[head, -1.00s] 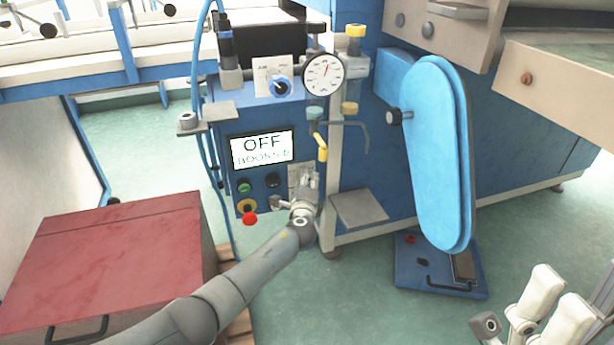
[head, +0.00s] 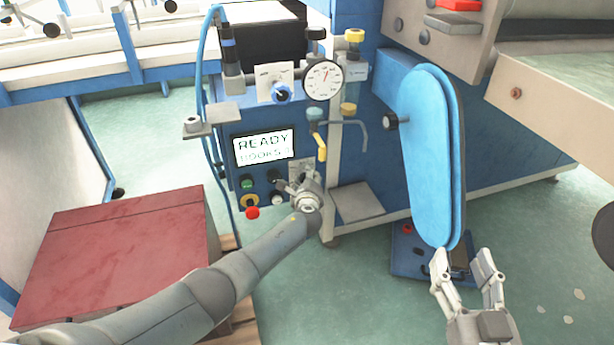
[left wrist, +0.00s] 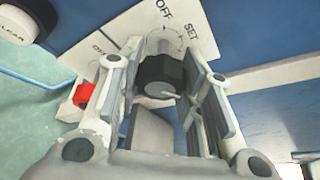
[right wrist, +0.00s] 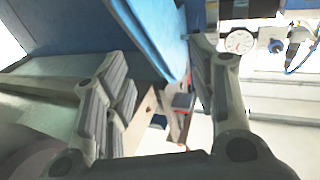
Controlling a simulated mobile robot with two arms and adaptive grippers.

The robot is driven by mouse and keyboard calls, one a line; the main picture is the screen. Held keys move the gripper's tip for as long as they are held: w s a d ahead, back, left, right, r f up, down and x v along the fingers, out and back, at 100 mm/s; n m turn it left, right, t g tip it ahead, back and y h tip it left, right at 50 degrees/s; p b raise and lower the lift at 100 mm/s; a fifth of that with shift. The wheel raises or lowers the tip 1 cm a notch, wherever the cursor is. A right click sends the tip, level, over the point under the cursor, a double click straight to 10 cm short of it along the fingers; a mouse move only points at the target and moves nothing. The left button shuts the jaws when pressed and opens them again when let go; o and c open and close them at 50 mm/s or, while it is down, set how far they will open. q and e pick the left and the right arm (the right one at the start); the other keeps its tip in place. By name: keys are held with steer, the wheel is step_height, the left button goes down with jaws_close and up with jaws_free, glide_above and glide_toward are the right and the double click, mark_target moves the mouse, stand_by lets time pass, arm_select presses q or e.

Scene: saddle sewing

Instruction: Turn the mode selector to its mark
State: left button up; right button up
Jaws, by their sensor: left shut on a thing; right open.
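The mode selector is a black ribbed knob (left wrist: 160,72) on a white plate (left wrist: 195,36) marked OFF and SET, seen in the left wrist view. My left gripper (head: 292,184) is shut on this knob, one finger on each side. In the head view the gripper hides the knob, and only part of its plate (head: 300,167) shows. I cannot clearly make out which mark the knob points to. The display (head: 264,147) on the blue control box reads READY. My right gripper (head: 463,259) is open and empty, below the blue padded panel (head: 430,150).
Green, black, yellow and red buttons (head: 252,212) sit left of my left gripper. A yellow-handled valve (head: 321,148) and a bent pipe (head: 360,135) are just above it. A grey shelf (head: 356,203) juts out to its right. A red box (head: 120,255) stands at left.

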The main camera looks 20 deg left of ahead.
arm_select(q)
steer(key=shift+m, duration=0.3)
arm_select(e)
steer(key=shift+s+d+f+g+h, duration=0.15)
steer(key=shift+f+g, duration=0.3)
steer(key=shift+f, duration=0.4)
steer(key=shift+s+d+f+g+h, duration=0.15)
steer(key=shift+f+g, duration=0.3)
steer(key=shift+f, duration=0.4)
steer(key=shift+w, duration=0.1)
arm_select(q)
steer(key=o, duration=1)
steer(key=shift+f, duration=0.1)
steer(key=shift+o, duration=0.2)
steer(key=shift+s, duration=0.1)
steer(key=v, duration=1.1)
steer(key=shift+s+d+r, duration=0.2)
steer(key=shift+s+r, duration=0.1)
